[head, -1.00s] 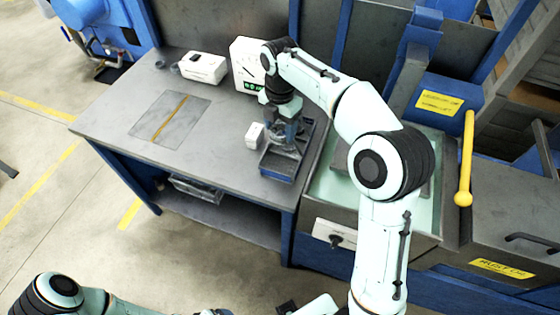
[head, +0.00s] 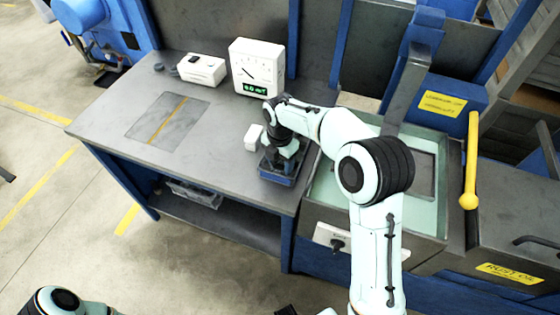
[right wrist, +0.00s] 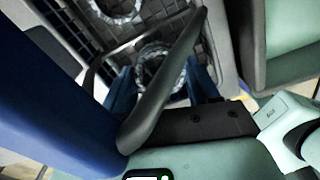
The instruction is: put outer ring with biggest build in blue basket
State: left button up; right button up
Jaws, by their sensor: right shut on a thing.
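The blue basket (head: 281,179) stands on the bench at its right end, partly covered by my right arm. My right gripper (head: 284,161) is low over it, pointing down, its fingertips hidden in the head view. In the right wrist view its blue fingers (right wrist: 162,88) sit on either side of a grey metal ring (right wrist: 160,64) and appear shut on it. A second ring (right wrist: 115,8) lies beyond on a dark gridded surface. I cannot compare the rings' sizes well. My left gripper is out of view; only part of the left arm shows at bottom left.
A white dial gauge (head: 257,68) and a white box (head: 202,69) stand at the bench's back. A small white block (head: 253,138) is beside the basket. A green-lined basin (head: 429,207) adjoins on the right. The bench's (head: 222,118) middle is clear.

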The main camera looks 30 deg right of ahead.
aim_at(280, 170)
jog(key=o, duration=1.2)
jog(key=shift+f, duration=0.1)
jog(key=shift+c, duration=0.2)
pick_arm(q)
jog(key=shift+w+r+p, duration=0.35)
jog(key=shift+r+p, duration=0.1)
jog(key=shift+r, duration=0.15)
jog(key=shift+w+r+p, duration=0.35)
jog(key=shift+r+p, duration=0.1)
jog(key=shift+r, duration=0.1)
pick_arm(e)
notch_tip(280, 170, up, 12)
jog(key=shift+r, duration=0.2)
